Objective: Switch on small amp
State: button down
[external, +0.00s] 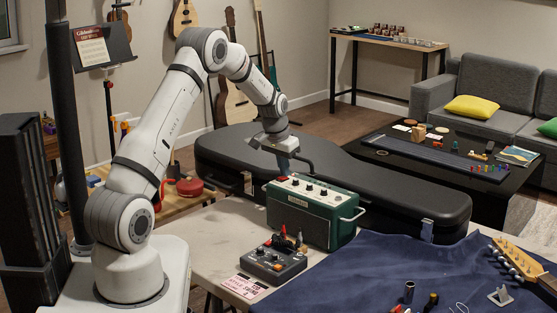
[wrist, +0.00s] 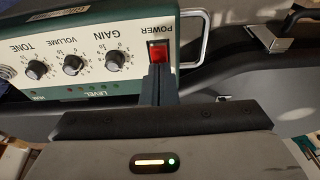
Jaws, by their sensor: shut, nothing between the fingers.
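The small green amp (external: 316,224) stands on the light workbench, with a white control panel on top. In the wrist view its panel (wrist: 110,55) shows upside down, with TONE, VOLUME and GAIN knobs and a red POWER switch (wrist: 159,53). I cannot tell whether the switch is lit or which way it is rocked. My gripper (wrist: 159,70) is shut and empty, its dark fingertips at the edge of the switch and covering part of it. Contact is not clear. In the external view my gripper (external: 283,176) points down at the left end of the amp's panel.
A black guitar case (external: 380,185) lies behind the amp. A dark pedal unit (external: 272,262) with knobs and a pink card (external: 246,286) lie in front of it. A blue cloth (external: 370,275) with small tools covers the bench at right. A metal handle (wrist: 192,35) stands beside the switch.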

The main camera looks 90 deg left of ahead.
aim_at(281, 178)
jog(key=shift+s+d+f, duration=0.2)
jog(key=shift+f, duration=0.3)
jog(key=shift+s+d+f+b, duration=0.2)
jog(key=shift+s+d+b, duration=0.05)
jog(key=shift+d+b, duration=0.05)
jog(key=shift+s+d, duration=0.35)
jog(key=shift+r, duration=0.1)
jog(key=r, duration=0.1)
jog(key=r+p, duration=0.1)
jog(key=r, duration=0.1)
jog(key=w+a+r+p, duration=0.1)
jog(key=r, duration=0.1)
notch_tip(281, 178, up, 10)
jog(key=b, duration=0.2)
jog(key=shift+s+r, duration=0.15)
jog(key=shift+d, duration=0.1)
